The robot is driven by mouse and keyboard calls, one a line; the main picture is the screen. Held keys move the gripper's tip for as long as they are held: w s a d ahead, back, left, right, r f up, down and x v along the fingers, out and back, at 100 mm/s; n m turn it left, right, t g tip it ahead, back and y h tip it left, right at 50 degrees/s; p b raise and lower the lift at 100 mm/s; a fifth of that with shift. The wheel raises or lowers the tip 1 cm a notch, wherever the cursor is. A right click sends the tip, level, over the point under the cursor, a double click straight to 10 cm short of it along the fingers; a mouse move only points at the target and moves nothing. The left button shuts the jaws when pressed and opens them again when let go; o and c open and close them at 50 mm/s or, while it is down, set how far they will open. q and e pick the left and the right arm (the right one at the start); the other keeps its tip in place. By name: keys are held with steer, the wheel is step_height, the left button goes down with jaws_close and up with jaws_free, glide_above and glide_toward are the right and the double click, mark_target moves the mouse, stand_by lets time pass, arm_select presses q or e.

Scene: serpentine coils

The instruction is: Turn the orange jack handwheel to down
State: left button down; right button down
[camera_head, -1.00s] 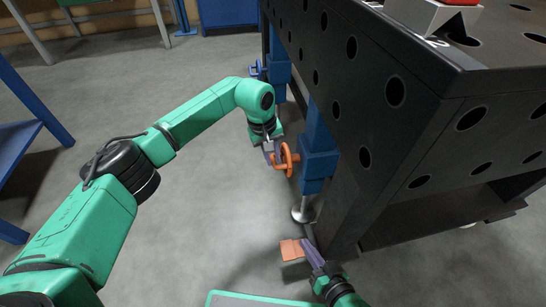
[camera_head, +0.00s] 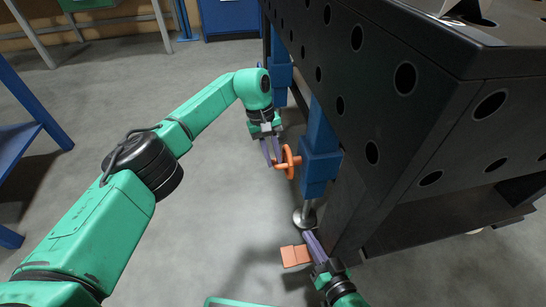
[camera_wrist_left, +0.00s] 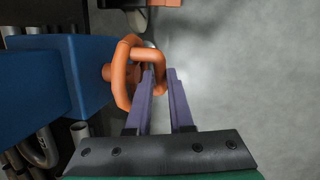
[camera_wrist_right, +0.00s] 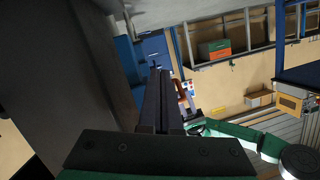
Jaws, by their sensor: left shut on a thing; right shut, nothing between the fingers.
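The orange handwheel (camera_head: 289,161) sticks out from the side of a blue jack housing (camera_head: 320,168) on the dark table's leg. My left gripper (camera_head: 272,157) reaches it from the far side, fingers pointing toward the near side, and is shut on the wheel's handle. In the left wrist view the wheel's orange ring (camera_wrist_left: 122,70) stands left of the fingers (camera_wrist_left: 162,78), with the handle part between the tips. My right gripper (camera_head: 310,240) is shut and empty, low by the jack's round foot; its fingers also show in the right wrist view (camera_wrist_right: 159,82). The wheel's direction marking cannot be read.
The dark perforated table (camera_head: 400,130) fills the right side. A metal jack foot (camera_head: 305,216) rests on the floor, with a flat orange piece (camera_head: 296,256) near my right gripper. Another blue jack (camera_head: 281,75) stands farther back. Grey floor (camera_head: 215,215) is clear left of the table.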

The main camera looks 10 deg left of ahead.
stand_by(0.3)
arm_select(q)
steer(key=c, duration=1.1)
jaws_free()
steer(key=shift+r, duration=0.15)
